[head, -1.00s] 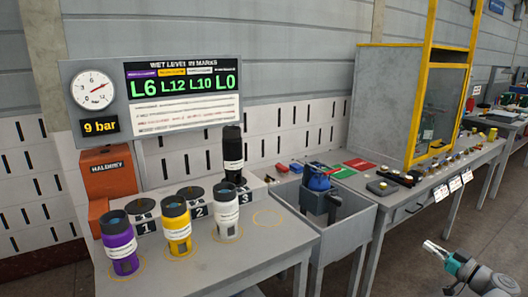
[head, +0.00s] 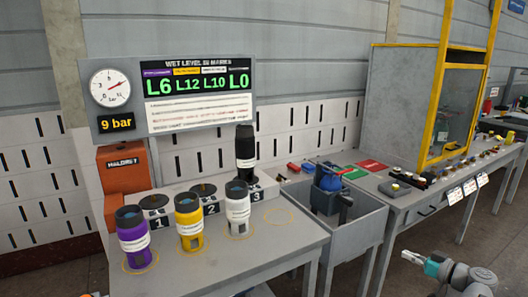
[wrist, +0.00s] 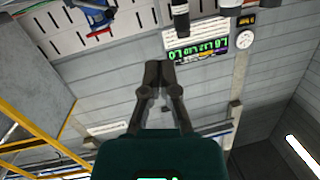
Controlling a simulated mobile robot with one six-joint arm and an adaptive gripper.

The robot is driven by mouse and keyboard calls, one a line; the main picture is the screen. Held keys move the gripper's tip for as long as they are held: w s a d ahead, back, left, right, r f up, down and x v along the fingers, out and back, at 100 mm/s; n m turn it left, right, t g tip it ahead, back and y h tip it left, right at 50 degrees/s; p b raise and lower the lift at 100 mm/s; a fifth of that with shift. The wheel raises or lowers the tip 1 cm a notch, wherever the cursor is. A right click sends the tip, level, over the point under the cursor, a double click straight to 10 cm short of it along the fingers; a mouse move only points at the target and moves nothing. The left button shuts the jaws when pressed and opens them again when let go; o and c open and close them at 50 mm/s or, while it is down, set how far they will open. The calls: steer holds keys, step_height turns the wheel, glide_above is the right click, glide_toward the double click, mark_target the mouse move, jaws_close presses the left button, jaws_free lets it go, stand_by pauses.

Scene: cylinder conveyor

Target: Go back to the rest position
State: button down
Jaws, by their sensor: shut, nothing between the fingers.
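My gripper (head: 413,257) is in the lower right of the head view, in front of the long bench and away from the cylinders. In the wrist view my gripper (wrist: 160,66) has its two dark fingers together, shut with nothing between them. The wrist view looks upside down toward the wall and the display board (wrist: 196,42). In the head view a purple cylinder (head: 134,241), a yellow cylinder (head: 189,224) and a white cylinder (head: 238,211) stand in a row on the table. A black cylinder (head: 245,152) stands on the raised shelf at position 3.
A grey sink (head: 340,232) with a blue object (head: 328,178) in it stands right of the table (head: 225,262). A yellow-framed cabinet (head: 405,100) stands on the long bench. An orange box (head: 122,175) is at left. Open floor lies around my gripper.

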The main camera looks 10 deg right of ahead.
steer(key=w+a+f+m+g, duration=0.1)
steer(key=w+a+f+g, duration=0.3)
steer(key=a, duration=0.5)
steer(key=w+a+f+g, duration=0.2)
steer(key=a+f+g, duration=0.25)
steer(key=a, duration=0.55)
steer(key=s+a+f+m+g+h, duration=0.1)
steer(key=s+a+f+g+h, duration=0.15)
steer(key=a, duration=0.35)
steer(key=s+a+f+m+g+h, duration=0.1)
steer(key=a+f+g+h, duration=0.15)
steer(key=a, duration=0.35)
steer(key=s+a+f+g+h, duration=0.1)
steer(key=a+f+h, duration=0.2)
steer(key=a, duration=0.4)
step_height(320, 180, up, 19)
steer(key=p, duration=1.8)
steer(key=shift+d+p, duration=0.25)
steer(key=shift+p, duration=0.05)
